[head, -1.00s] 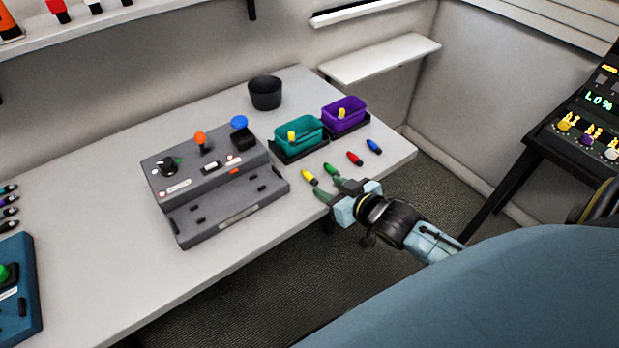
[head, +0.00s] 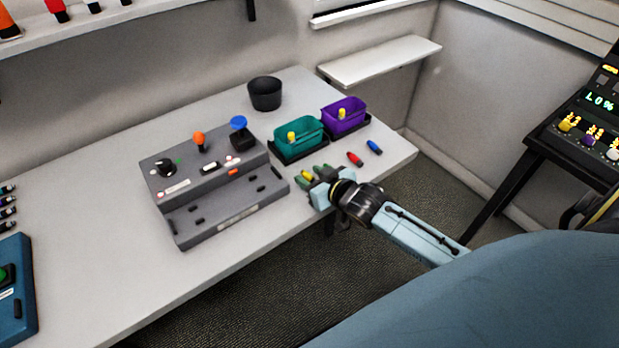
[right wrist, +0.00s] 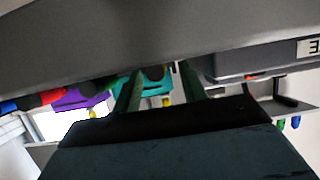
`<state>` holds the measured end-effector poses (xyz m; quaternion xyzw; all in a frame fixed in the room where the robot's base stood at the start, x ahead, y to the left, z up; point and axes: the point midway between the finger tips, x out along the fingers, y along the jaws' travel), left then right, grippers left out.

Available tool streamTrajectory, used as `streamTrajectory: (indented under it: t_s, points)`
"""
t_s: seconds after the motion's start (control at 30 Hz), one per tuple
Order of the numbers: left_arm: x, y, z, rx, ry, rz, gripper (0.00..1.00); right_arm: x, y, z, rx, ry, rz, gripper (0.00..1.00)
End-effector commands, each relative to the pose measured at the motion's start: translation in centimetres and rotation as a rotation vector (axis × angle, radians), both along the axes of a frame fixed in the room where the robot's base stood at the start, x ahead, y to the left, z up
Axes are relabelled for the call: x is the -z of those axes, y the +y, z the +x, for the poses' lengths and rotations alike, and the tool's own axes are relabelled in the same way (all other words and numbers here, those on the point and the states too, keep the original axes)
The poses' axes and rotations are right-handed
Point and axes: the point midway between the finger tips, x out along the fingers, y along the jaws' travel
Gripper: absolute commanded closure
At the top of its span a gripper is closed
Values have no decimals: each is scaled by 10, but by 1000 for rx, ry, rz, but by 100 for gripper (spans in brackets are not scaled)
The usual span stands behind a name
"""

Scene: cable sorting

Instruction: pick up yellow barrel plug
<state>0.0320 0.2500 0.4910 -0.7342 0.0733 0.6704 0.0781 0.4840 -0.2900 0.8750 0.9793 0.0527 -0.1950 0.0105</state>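The yellow barrel plug (head: 307,176) lies on the white table near its front edge, left of the red plug. My right gripper (head: 312,177) is at the plug, its green fingers apart on either side of it; I cannot tell whether they touch it. In the right wrist view the gripper's fingers (right wrist: 160,88) are also spread, with a dark end of a plug between them. The green plug is hard to tell apart from the right finger. My left gripper is not in view.
A red plug (head: 355,159) and a blue plug (head: 374,147) lie to the right. Behind stand a teal bin (head: 298,146) and a purple bin (head: 362,116), each with a yellow-topped piece. A grey control box (head: 225,212) is close on the left.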

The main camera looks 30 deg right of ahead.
Motion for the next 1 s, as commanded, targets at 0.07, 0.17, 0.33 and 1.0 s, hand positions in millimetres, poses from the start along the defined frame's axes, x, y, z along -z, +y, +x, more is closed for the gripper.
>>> streamTrajectory:
  t_s: [0.07, 0.17, 0.33, 1.0]
  points:
    - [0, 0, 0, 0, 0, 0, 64, 0, 0, 0, 0, 0, 0, 68]
    - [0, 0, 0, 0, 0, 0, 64, 0, 0, 0, 0, 0, 0, 82]
    - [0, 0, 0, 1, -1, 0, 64, 0, 0, 0, 0, 0, 0, 100]
    - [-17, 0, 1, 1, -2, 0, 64, -76, 0, 0, -2, -5, -1, 100]
